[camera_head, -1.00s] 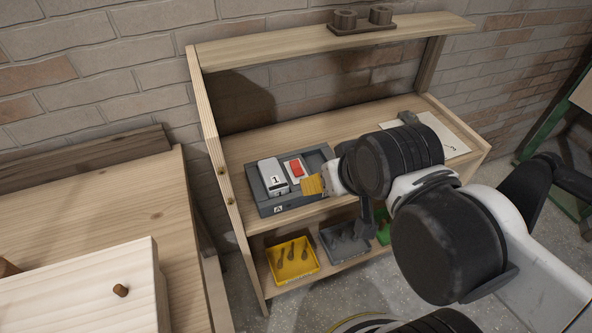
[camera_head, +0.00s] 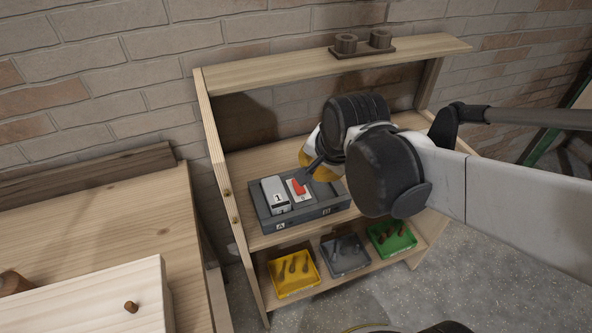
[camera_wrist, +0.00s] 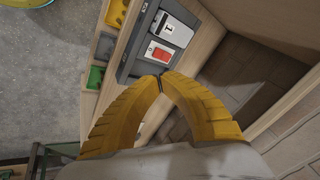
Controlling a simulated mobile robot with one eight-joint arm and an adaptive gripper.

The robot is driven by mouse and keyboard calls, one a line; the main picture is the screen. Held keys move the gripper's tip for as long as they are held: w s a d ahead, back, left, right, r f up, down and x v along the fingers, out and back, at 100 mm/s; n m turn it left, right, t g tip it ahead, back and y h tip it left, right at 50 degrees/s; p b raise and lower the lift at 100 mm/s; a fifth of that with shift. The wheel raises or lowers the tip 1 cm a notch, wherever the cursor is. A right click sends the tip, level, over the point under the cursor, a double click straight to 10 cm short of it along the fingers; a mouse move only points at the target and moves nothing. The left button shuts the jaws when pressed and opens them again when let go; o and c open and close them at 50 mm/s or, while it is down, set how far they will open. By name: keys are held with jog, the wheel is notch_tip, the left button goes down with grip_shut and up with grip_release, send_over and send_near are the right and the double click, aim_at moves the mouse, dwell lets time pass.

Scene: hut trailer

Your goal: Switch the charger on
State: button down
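The charger (camera_head: 318,210) is a dark grey tray-like station on the bench, with letter labels on its front. In its left part sits a grey-white block marked 1 (camera_head: 276,195). Beside it is a red rocker switch (camera_head: 298,188) on a white plate; its on or off position is unclear. The wrist view also shows the red switch (camera_wrist: 159,54) and the block (camera_wrist: 174,32). My gripper (camera_wrist: 160,80) has yellow ribbed fingers, shut with the tips together and nothing visible between them. The tips appear just short of the switch, apart from it. My arm hides part of the charger's right side.
A yellow bin (camera_head: 293,273), a grey bin (camera_head: 345,255) and a green bin (camera_head: 392,238) stand on the lower shelf. An upper shelf (camera_head: 250,75) holds a dark two-cup holder (camera_head: 362,45). The bench's left side panel (camera_head: 215,150) stands near the charger.

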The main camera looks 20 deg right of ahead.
jog(key=w+f+m+g+p, duration=0.1)
jog(key=w+f+m+p, duration=0.1)
jog(key=w+m, duration=0.4)
jog(key=shift+w+f+m, duration=0.15)
jog(key=shift+f+m, duration=0.45)
jog(key=shift+m, duration=0.2)
jog(key=shift+d, duration=0.1)
jog(key=b+x, duration=0.5)
jog(key=x, duration=0.9)
